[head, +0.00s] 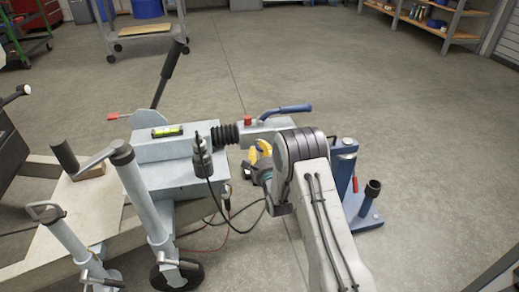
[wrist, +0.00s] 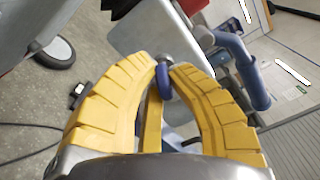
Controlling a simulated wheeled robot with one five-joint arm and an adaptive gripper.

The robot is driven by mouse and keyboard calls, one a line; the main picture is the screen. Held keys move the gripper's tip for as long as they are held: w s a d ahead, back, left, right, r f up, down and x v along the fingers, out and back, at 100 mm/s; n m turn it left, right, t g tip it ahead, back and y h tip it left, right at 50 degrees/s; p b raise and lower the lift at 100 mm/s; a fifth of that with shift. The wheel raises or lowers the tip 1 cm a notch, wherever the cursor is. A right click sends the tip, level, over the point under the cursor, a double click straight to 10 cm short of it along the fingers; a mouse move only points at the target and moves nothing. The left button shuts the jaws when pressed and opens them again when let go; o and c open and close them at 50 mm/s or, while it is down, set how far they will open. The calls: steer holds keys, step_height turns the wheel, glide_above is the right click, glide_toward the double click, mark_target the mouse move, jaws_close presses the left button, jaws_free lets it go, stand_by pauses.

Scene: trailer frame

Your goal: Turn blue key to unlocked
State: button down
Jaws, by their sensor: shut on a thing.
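My gripper (wrist: 165,66), with yellow fingers, is shut on the blue key (wrist: 163,82) in the wrist view. The fingertips pinch the key from both sides beside a small grey metal round part (wrist: 165,60). How far the key is turned cannot be told. In the head view my gripper (head: 257,153) shows only partly as yellow behind my arm, beside the trailer coupling (head: 262,128). The key is hidden there.
A blue lever (head: 290,109) and a red knob (head: 247,121) sit on the coupling. A blue stand (head: 345,150) is close right of my arm. Loose cables (head: 250,225) hang below the trailer frame. A spirit level (head: 166,131) lies on the frame. Open floor lies beyond.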

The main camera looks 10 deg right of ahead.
steer(key=shift+m, duration=0.3)
steer(key=m, duration=0.4)
steer(key=shift+r+m, duration=0.1)
steer(key=shift+m, duration=0.2)
steer(key=m, duration=0.4)
steer(key=shift+r+m, duration=0.1)
steer(key=shift+m, duration=0.6)
steer(key=c, duration=1.2)
jaws_free()
steer(key=shift+s, duration=6)
